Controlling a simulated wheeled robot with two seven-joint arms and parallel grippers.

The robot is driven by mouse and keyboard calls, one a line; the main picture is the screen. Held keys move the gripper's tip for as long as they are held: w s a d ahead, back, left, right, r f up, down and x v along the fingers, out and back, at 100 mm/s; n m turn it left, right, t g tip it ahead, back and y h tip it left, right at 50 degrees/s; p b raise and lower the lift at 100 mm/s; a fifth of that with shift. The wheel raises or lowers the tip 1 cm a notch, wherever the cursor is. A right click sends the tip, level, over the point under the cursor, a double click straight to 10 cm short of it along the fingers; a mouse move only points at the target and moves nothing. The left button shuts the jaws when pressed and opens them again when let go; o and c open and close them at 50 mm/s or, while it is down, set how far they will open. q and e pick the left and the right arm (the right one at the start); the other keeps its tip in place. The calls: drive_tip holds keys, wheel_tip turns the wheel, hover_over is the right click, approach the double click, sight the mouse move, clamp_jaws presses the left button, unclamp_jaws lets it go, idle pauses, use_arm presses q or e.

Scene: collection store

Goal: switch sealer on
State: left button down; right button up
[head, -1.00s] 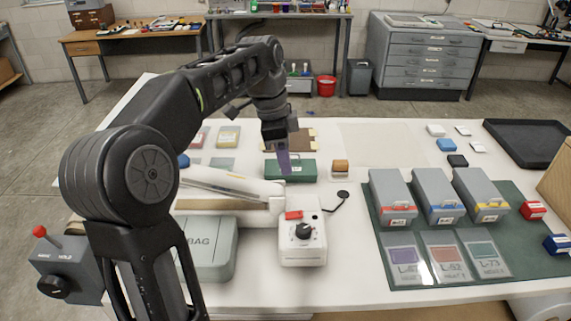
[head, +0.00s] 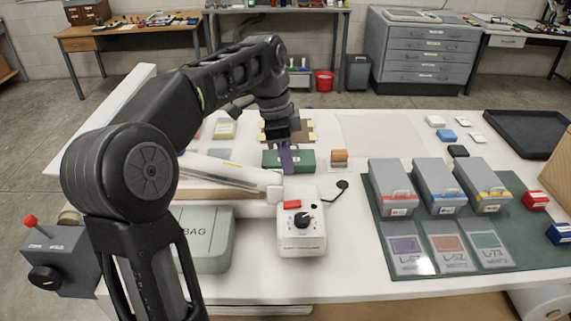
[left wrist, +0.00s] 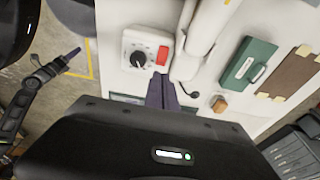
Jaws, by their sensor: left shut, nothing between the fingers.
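The sealer's white control box (head: 301,240) stands on the white table, with a black dial (head: 302,220) and a red switch (head: 292,205) on top. Its long white sealing arm (head: 225,173) reaches to the left. My left gripper (head: 288,170) is shut and empty, above the table just behind the control box. In the left wrist view, the shut fingers (left wrist: 163,92) show just below the red switch (left wrist: 162,55) and the dial (left wrist: 138,59), apart from them in the picture. Whether the switch is on cannot be told. My right gripper (left wrist: 70,54) shows small at the left wrist view's upper left.
A green box (head: 300,160) and a small orange-brown block (head: 339,158) stand behind the sealer. A grey bag box (head: 203,245) is at the front left. Three grey lidded boxes (head: 432,185) stand on a green mat (head: 385,235) at the right. A black cable lies beside the sealer.

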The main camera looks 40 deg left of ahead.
sight(296, 203)
use_arm(q)
drive_tip(key=f, duration=0.3)
drive_tip(key=d+f, duration=0.1)
drive_tip(key=f, duration=0.2)
drive_tip(key=w+f+p, duration=0.1)
drive_tip(key=f, duration=0.3)
drive_tip(key=shift+d, duration=0.2)
drive_tip(key=shift+f, duration=0.1)
use_arm(e)
drive_tip(key=shift+f, duration=0.25)
